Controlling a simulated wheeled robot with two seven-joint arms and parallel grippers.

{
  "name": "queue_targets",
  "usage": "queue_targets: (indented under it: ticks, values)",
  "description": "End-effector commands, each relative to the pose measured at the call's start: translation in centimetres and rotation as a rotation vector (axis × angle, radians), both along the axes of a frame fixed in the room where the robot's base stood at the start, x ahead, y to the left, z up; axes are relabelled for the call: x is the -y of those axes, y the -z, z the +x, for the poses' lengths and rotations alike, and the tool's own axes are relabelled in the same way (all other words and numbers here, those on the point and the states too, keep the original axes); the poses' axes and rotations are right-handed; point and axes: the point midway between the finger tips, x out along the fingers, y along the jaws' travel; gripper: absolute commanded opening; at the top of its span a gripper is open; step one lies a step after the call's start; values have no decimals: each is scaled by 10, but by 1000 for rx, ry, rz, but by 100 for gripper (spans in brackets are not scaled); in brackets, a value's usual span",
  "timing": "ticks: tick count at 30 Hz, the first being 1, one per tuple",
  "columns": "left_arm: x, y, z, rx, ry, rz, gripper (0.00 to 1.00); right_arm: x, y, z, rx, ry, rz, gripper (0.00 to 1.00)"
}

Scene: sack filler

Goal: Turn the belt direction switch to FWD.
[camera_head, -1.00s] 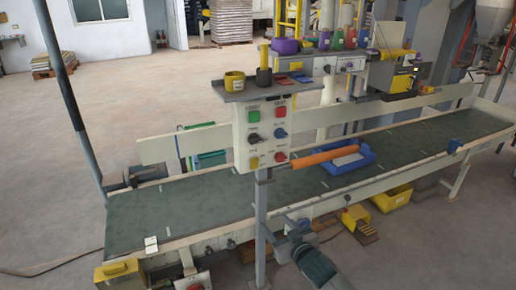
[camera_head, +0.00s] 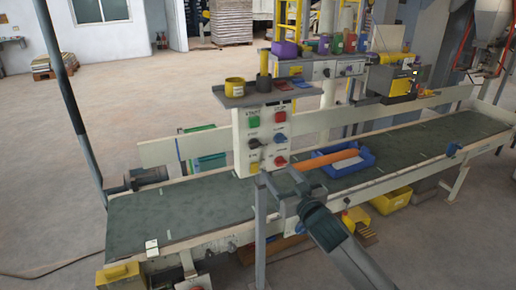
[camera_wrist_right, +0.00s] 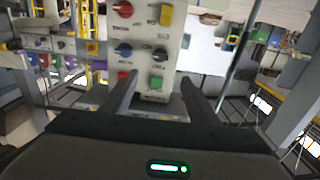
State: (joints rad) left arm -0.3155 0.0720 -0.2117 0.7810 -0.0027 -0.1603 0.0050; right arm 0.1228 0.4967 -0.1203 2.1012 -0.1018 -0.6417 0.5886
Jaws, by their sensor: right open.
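The off-white control panel (camera_head: 266,130) stands on a post over the conveyor's near edge. It has a green and a red button on top, a black selector knob (camera_head: 253,142) and a blue selector knob (camera_head: 280,139) in the middle, and a yellow button and a red knob below. The labels are too small to read, so I cannot tell which knob is the belt direction switch. My right gripper (camera_head: 282,180) is open and empty, just below and in front of the panel. In the right wrist view, the panel appears upside down beyond the open fingers (camera_wrist_right: 158,88).
The green conveyor belt (camera_head: 170,212) runs behind the panel post. Open floor lies at the left.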

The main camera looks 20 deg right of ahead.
Motion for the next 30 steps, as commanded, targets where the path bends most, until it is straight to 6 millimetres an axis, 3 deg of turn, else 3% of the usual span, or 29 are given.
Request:
queue_targets:
  ticks: [8,22,30]
  values:
    - [-8,-2,-21,-50,0,14,31,0,-3,38,1,1,1,55]
    - [-33,-2,-85,-203,-10,60,31,0,-3,116,0,1,0,55]
    - [-36,-8,-88,-207,-11,62,31,0,-2,151,1,0,0,55]
